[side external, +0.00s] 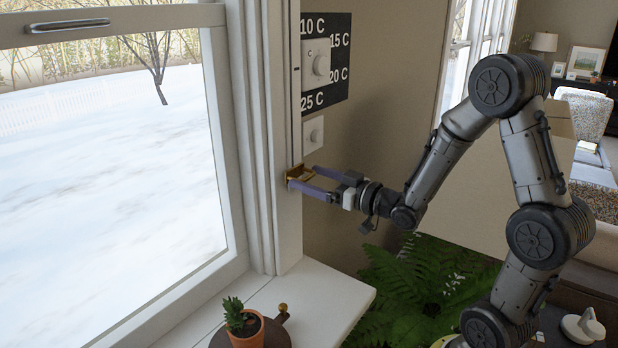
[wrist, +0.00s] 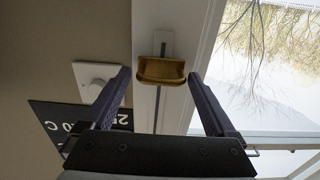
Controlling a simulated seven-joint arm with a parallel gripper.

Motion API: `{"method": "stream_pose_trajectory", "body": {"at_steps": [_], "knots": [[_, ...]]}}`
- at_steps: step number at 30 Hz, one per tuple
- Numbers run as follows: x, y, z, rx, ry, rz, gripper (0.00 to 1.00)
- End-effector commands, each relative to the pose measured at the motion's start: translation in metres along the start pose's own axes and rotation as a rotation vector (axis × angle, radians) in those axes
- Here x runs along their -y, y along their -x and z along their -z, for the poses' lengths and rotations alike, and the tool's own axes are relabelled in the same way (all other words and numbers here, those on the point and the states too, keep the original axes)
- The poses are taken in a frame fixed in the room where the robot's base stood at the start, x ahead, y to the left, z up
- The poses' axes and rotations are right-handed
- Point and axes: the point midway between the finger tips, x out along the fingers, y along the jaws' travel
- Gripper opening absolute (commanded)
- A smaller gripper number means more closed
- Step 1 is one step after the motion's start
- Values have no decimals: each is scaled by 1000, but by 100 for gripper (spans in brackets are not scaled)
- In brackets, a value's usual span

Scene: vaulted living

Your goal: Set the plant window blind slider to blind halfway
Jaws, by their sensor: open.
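The blind slider is a brass-coloured handle (side external: 295,173) on the white window frame, low on a narrow vertical track (side external: 296,90). In the wrist view the handle (wrist: 161,72) shows on the track, which runs as a dark line. My gripper (side external: 303,177) is level with the handle in the side view, its purple-grey fingers pointing at the frame. In the wrist view my gripper (wrist: 159,78) is open, with one finger on each side of the handle and gaps visible on both sides. I cannot tell how deep the handle sits between the fingers.
A white dial (side external: 317,63) on a black temperature panel (side external: 341,60) and a smaller white knob (side external: 313,134) are on the wall above my gripper. A potted succulent (side external: 243,325) stands near the white sill (side external: 325,290). A fern (side external: 420,285) grows below my arm.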

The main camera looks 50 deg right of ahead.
Motion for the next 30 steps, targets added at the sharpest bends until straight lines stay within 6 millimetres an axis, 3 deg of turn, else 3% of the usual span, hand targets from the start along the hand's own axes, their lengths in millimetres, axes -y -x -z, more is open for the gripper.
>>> {"method": "stream_pose_trajectory", "body": {"at_steps": [13,28,30], "knots": [[0,-10,0,-1,0,0,92],[-1,-10,0,0,-1,-4,2],[-1,-10,0,0,-1,-5,0]]}}
